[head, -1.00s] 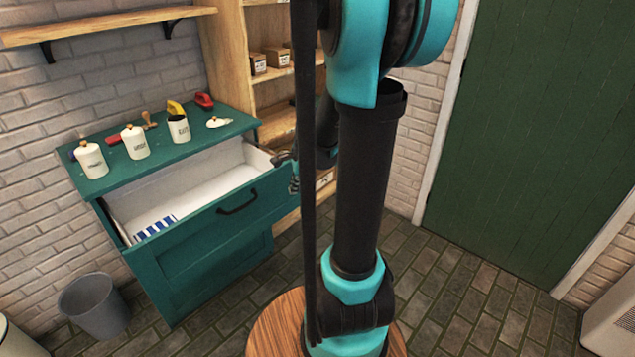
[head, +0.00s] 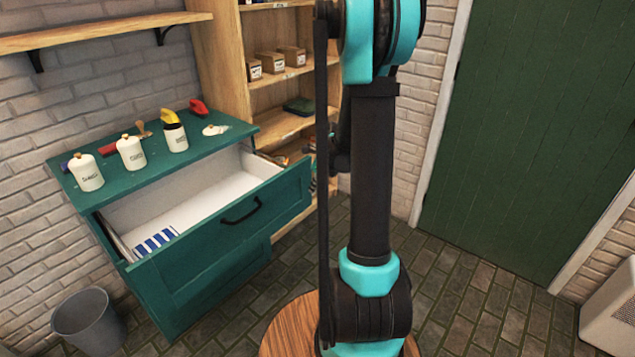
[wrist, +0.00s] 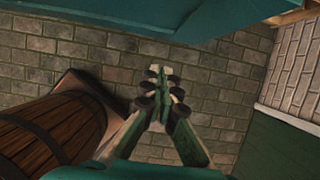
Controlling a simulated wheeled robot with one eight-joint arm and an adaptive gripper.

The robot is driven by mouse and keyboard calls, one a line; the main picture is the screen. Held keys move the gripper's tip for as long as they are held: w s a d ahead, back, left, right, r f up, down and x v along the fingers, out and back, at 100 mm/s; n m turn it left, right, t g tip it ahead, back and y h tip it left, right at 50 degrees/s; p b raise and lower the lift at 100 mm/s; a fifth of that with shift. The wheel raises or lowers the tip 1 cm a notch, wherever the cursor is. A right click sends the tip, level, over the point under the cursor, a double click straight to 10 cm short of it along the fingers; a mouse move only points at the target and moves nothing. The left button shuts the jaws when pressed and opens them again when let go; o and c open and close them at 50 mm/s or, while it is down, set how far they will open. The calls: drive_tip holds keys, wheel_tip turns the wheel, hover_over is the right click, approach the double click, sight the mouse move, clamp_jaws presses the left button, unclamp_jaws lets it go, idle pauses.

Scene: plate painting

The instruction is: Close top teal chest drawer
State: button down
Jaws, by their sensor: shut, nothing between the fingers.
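The teal chest (head: 215,285) stands against the brick wall at the left of the head view. Its top drawer (head: 225,228) is pulled far out, with the white inside showing and a black handle on its front. A blue-and-white striped item (head: 156,241) lies in the drawer's left part. My gripper (wrist: 163,90) is shut and empty in the wrist view, with the floor behind it. In the head view it is largely hidden behind my arm, to the right of the drawer, and I see no contact with the drawer.
White canisters (head: 131,153) and small tools stand on the chest top. A wooden shelf unit (head: 235,90) with boxes rises behind the chest's right side. A grey bin (head: 90,322) stands at the front left.

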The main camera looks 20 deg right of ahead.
drive_tip(key=w+a+f, duration=0.1)
drive_tip(key=w+f, duration=0.1)
drive_tip(key=w+a+f, duration=0.2)
drive_tip(key=shift+w+a, duration=0.1)
drive_tip(key=shift+w, duration=0.2)
drive_tip(key=shift+r, duration=0.1)
